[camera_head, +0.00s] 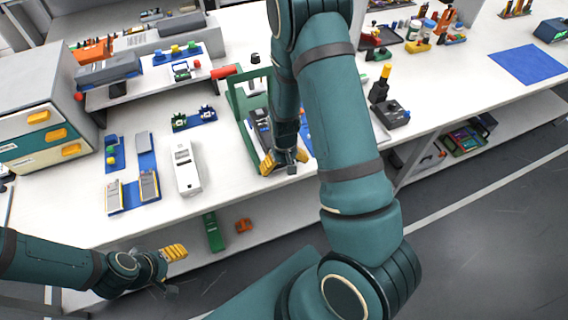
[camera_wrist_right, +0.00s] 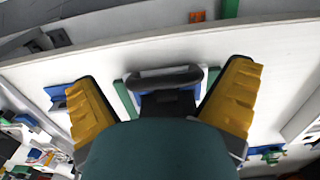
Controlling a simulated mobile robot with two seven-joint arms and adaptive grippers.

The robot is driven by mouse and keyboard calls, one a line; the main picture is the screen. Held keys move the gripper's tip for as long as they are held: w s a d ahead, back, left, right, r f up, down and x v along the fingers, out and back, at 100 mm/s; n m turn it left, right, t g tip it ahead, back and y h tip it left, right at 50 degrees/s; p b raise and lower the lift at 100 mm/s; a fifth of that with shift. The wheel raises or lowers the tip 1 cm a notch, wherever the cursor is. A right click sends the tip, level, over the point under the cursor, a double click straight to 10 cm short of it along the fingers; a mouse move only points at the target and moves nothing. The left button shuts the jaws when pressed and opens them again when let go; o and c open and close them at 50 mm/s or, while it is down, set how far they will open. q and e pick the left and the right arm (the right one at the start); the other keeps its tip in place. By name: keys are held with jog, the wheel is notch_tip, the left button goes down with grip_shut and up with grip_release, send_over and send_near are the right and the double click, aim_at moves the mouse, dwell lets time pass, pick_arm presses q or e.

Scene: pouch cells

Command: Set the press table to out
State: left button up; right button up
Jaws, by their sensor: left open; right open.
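The press is a green frame (camera_head: 237,103) with a red lever (camera_head: 223,72) on the white bench. Its press table (camera_head: 261,124) shows as a grey and dark slab inside the frame, partly hidden by my right arm. My right gripper (camera_head: 284,161) is over the press's front end, near the bench's front edge. In the right wrist view a dark grey bar handle (camera_wrist_right: 165,78) lies between the open yellow fingers of my right gripper (camera_wrist_right: 160,80), with clear gaps on both sides. My left gripper (camera_head: 174,260) is open and empty in front of the bench, at lower left.
A white device (camera_head: 186,168) and blue trays (camera_head: 134,172) lie left of the press. A drawer cabinet (camera_head: 42,118) stands at the far left. A dark device with a yellow-topped lever (camera_head: 391,112) stands right of my arm. Green and orange items lie on the lower shelf.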

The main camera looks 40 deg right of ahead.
jog(key=shift+w+r, duration=0.15)
jog(key=shift+r, duration=0.3)
notch_tip(320, 180, up, 11)
dwell(0.5)
